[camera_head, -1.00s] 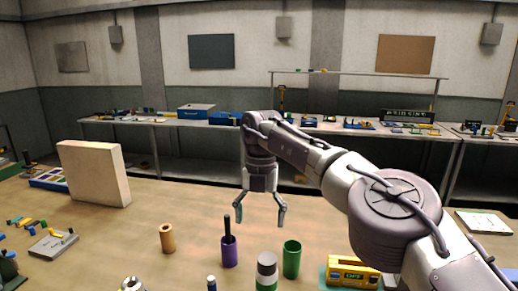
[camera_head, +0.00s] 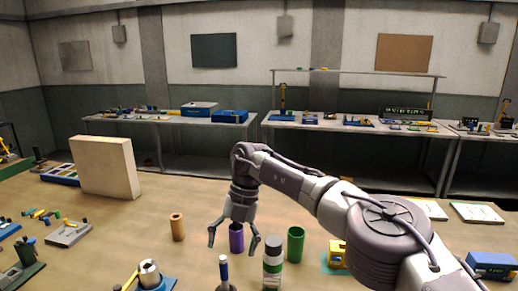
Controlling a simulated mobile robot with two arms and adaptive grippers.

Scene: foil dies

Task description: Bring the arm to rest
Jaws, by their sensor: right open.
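My right gripper (camera_head: 233,246) hangs over the wooden table with its two fingers spread. It looks empty. A purple cup (camera_head: 236,239) shows between the fingers; its upper part is hidden behind the gripper. I cannot tell whether the fingers touch it. My right arm reaches in from the lower right. My left gripper is not in view.
A green cup (camera_head: 296,244) and a white-and-green bottle (camera_head: 272,264) stand right of the gripper. An orange-brown tube (camera_head: 178,227) stands left. A yellow box (camera_head: 338,254) is partly behind my arm. A beige block (camera_head: 106,167) stands farther back.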

